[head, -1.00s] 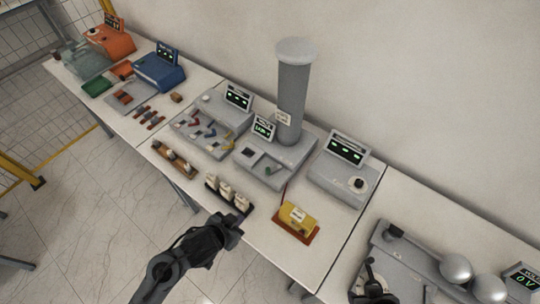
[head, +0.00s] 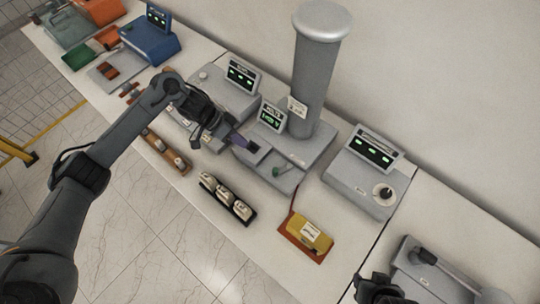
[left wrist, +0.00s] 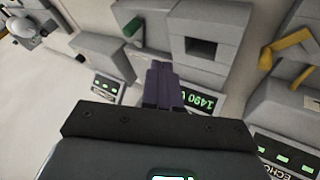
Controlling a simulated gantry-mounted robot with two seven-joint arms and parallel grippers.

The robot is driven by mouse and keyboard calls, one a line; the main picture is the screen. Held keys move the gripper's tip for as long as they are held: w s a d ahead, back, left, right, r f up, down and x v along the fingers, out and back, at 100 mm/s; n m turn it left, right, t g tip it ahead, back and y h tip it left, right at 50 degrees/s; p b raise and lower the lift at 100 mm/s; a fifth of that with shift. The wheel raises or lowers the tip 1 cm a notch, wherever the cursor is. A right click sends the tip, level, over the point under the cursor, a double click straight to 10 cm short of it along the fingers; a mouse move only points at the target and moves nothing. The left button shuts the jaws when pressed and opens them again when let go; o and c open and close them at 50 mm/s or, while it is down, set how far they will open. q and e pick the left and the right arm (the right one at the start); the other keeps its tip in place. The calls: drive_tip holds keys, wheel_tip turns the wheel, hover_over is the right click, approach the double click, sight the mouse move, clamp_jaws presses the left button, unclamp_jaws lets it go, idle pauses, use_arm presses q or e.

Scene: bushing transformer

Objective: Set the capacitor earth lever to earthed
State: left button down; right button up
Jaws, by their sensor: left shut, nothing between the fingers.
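A small lever with a green knob (head: 277,171) stands on the front of the grey bushing unit, right of a block with a dark square opening (head: 253,147). I take it for the earth lever; its label is not readable. The green knob shows in the left wrist view (left wrist: 131,28), with the square opening (left wrist: 201,47). My left gripper (head: 238,139) is shut and empty, just left of the block and apart from the lever. Its purple fingers (left wrist: 164,84) lie together in the wrist view. My right gripper (head: 380,290) is a dark shape at the bottom edge, its jaws unclear.
A tall grey column (head: 315,75) rises behind the lever, with a small display (head: 270,116) beside it. A grey dial unit (head: 368,177) stands right. A yellow block (head: 309,233) and a rack of white pieces (head: 227,198) lie in front. Open table lies between them.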

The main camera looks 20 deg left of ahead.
idle(0.3)
use_arm(q)
approach(283, 168)
drive_tip(key=a+f, duration=0.2)
drive_tip(key=a, duration=0.1)
drive_tip(key=shift+w+a+f+p, duration=0.2)
drive_tip(key=shift+w+f+p, duration=0.1)
drive_tip(key=shift+w+f, duration=0.05)
drive_tip(key=d, duration=0.1)
drive_tip(key=s+d+p, duration=0.1)
drive_tip(key=shift+d+f, duration=0.2)
drive_tip(key=shift+d, duration=0.15)
drive_tip(key=shift+s+d+f+p, duration=0.1)
drive_tip(key=shift+s+d+p, duration=0.3)
drive_tip(key=shift+d, duration=0.2)
drive_tip(key=shift+d, duration=0.1)
